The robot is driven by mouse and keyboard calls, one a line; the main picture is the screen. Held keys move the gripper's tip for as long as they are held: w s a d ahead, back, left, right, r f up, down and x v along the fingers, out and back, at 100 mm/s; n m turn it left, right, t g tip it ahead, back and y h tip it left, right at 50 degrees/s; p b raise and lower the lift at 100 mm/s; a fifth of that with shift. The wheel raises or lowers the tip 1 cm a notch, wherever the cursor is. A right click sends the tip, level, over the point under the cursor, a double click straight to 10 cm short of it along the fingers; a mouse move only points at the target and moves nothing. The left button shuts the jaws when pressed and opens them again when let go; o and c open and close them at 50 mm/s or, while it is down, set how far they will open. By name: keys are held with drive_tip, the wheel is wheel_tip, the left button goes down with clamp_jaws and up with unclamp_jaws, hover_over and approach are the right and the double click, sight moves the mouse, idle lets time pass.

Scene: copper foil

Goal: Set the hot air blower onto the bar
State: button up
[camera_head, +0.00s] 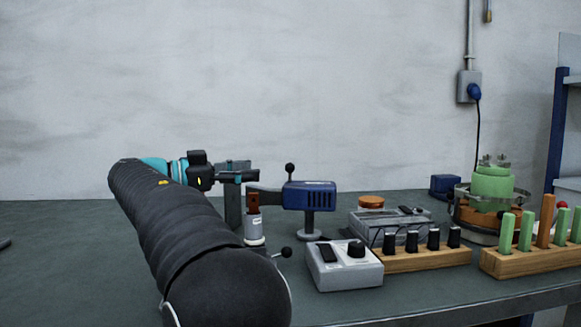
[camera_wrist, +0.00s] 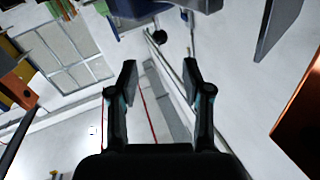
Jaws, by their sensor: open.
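The hot air blower seems to be the blue vented body (camera_head: 309,196) in the head view. It sits level above a grey round-footed stand (camera_head: 310,222), with its narrower front pointing left. My gripper (camera_head: 246,177) is left of the blower and slightly higher, apart from its blue body. In the wrist view my gripper (camera_wrist: 160,80) has its two black fingers spread, with nothing between them. A grey upright (camera_head: 233,208) stands just below my gripper; I cannot tell whether it belongs to the bar. I cannot clearly make out the bar.
A white bottle with a brown top (camera_head: 254,228) stands left of the blower. A grey control box (camera_head: 343,265) is in front. Wooden racks (camera_head: 425,260) and a green-topped pot (camera_head: 491,185) are at right. The dark bench (camera_head: 60,260) is mostly clear at left.

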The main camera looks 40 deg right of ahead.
sight(290, 166)
drive_tip(key=p+x, duration=0.1)
drive_tip(key=x, duration=1)
drive_tip(key=shift+a, duration=0.1)
clamp_jaws()
